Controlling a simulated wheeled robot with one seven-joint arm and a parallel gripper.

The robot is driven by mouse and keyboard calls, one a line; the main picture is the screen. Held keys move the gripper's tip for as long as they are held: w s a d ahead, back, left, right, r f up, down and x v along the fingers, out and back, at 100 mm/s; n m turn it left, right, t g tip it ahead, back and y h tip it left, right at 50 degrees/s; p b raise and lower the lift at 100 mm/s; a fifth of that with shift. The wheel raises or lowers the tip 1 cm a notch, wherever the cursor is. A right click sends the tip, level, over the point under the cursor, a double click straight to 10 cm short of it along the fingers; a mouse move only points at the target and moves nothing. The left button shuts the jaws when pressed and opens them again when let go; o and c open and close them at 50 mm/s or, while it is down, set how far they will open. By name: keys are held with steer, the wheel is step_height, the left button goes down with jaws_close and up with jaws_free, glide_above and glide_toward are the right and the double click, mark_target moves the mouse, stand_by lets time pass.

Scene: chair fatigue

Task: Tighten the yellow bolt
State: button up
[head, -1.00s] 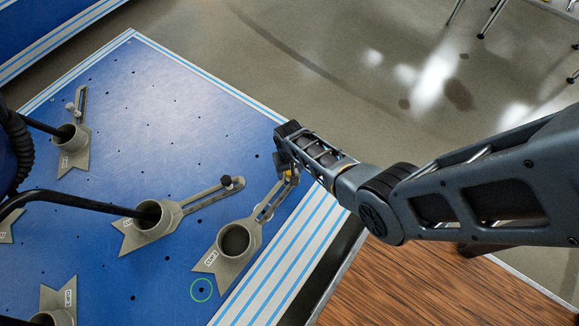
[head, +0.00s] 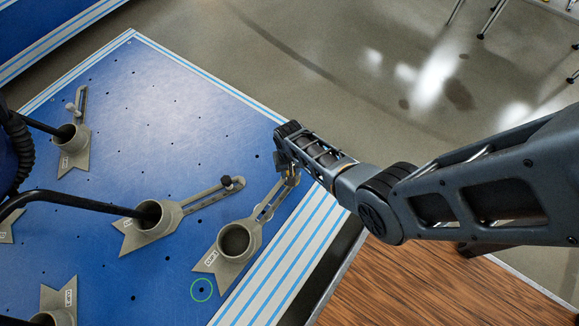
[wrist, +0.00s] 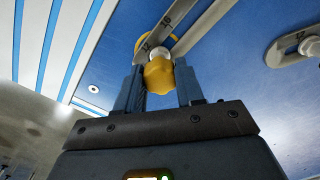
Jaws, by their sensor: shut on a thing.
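The yellow bolt (wrist: 159,76) has a rounded, lobed head and stands in the slot of a grey slotted arm (wrist: 196,28). My gripper (wrist: 160,84) is shut on the bolt head, with one blue-grey finger on each side. In the head view my gripper (head: 289,172) reaches down at the outer end of the slotted arm of a grey cup clamp (head: 235,240) near the board's right edge. It mostly hides the bolt there. A yellow ring shows behind the bolt in the wrist view, partly hidden by the slotted arm.
The blue board (head: 150,90) has small holes and striped edges. A second cup clamp (head: 150,222) with a dark bolt (head: 227,181) lies just left. Another clamp with a pale bolt (head: 71,107) is farther back. Black rods stand in these two cups. A green circle marks a hole.

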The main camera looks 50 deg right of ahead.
steer(key=shift+m, duration=1.4)
steer(key=m, duration=0.4)
steer(key=shift+p, duration=0.3)
steer(key=m, duration=0.4)
steer(key=shift+m, duration=0.4)
steer(key=m, duration=0.3)
steer(key=shift+p, duration=0.3)
